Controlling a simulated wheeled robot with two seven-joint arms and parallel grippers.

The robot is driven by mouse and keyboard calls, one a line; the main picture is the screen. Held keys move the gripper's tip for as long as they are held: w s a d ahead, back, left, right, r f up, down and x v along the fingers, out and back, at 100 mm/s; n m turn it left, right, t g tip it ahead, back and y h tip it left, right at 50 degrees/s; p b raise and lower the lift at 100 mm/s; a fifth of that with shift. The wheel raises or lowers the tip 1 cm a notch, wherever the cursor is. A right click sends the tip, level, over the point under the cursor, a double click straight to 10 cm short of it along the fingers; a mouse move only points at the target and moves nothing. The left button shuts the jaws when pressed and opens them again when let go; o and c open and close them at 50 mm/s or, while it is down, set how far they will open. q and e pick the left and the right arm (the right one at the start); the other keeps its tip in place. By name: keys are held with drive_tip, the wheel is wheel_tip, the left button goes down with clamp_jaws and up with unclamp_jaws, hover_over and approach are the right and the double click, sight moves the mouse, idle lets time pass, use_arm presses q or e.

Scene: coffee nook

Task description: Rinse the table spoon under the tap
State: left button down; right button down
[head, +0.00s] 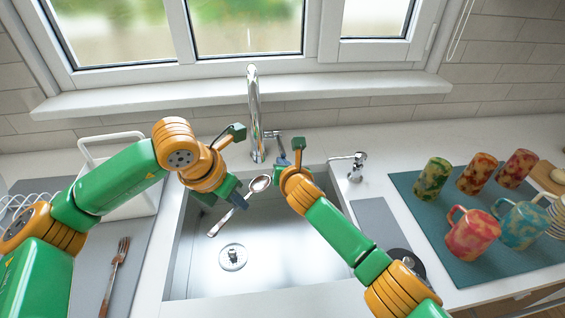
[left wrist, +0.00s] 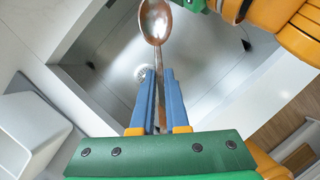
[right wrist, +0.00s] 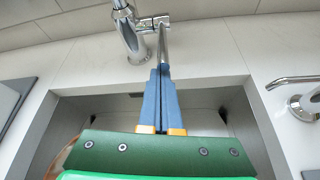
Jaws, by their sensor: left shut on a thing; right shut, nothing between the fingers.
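The table spoon (head: 260,184) is over the sink (head: 281,262), bowl towards the tap and handle slanting down left. My left gripper (head: 238,197) is shut on its handle. In the left wrist view, the spoon's bowl (left wrist: 156,20) extends beyond the blue fingers (left wrist: 159,100). The chrome tap (head: 256,112) stands behind the sink; no water stream shows. Its side lever (head: 273,134) points right in the head view. My right gripper (head: 283,160) is shut and empty beside the tap. In the right wrist view, its fingertips are close to the lever (right wrist: 163,45); contact is unclear.
A small chrome dispenser (head: 356,166) stands right of the tap. Several mugs (head: 472,232) stand on a teal mat (head: 420,207) at right. A fork (head: 116,270) lies on a grey mat at left, near a white rack (head: 112,137). The sink's drain (head: 232,256) is uncovered.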

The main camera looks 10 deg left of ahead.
drive_tip(key=shift+w+f, duration=0.1)
idle(0.3)
drive_tip(key=shift+w+d+r+g+h, duration=0.1)
drive_tip(key=shift+w+r+g+h, duration=0.1)
drive_tip(key=shift+r+g, duration=0.2)
drive_tip(key=shift+w+r+g+h, duration=0.1)
drive_tip(key=shift+r+g+h, duration=0.1)
drive_tip(key=shift+r+g, duration=0.15)
drive_tip(key=shift+s+r+g, duration=0.15)
drive_tip(key=shift+r+g, duration=0.15)
drive_tip(key=shift+g, duration=0.15)
